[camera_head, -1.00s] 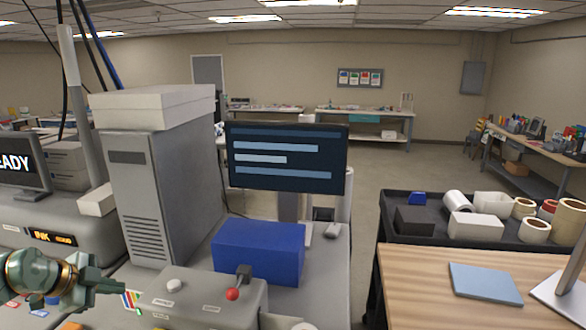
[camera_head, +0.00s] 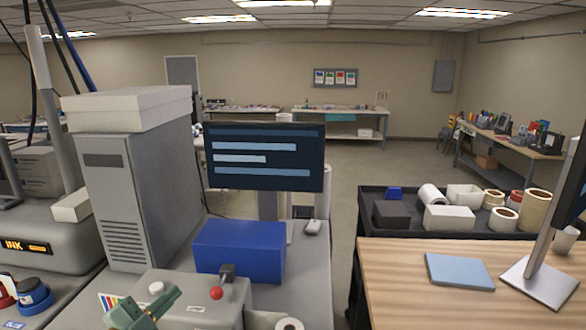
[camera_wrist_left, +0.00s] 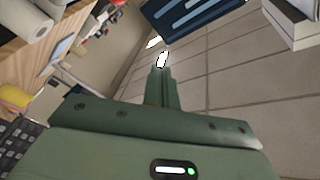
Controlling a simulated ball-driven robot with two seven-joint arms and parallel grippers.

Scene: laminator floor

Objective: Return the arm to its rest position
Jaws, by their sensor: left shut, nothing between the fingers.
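My left gripper (camera_head: 152,306) shows at the bottom left of the head view, green, in front of the grey control box (camera_head: 212,296). In the left wrist view its fingers (camera_wrist_left: 161,70) are together with nothing between them, pointing over the floor. The control box carries a lever with a red ball (camera_head: 216,293) and a pale knob (camera_head: 156,288), just beside the gripper. I cannot tell whether the gripper touches the box. My right gripper is not in view.
A blue box (camera_head: 240,251) and a monitor (camera_head: 265,158) stand behind the control box. A tall grey cabinet (camera_head: 140,200) is at the left. At the right are a black cart (camera_head: 372,222) with rolls and a wooden desk (camera_head: 400,300). Floor (camera_head: 352,172) is open beyond.

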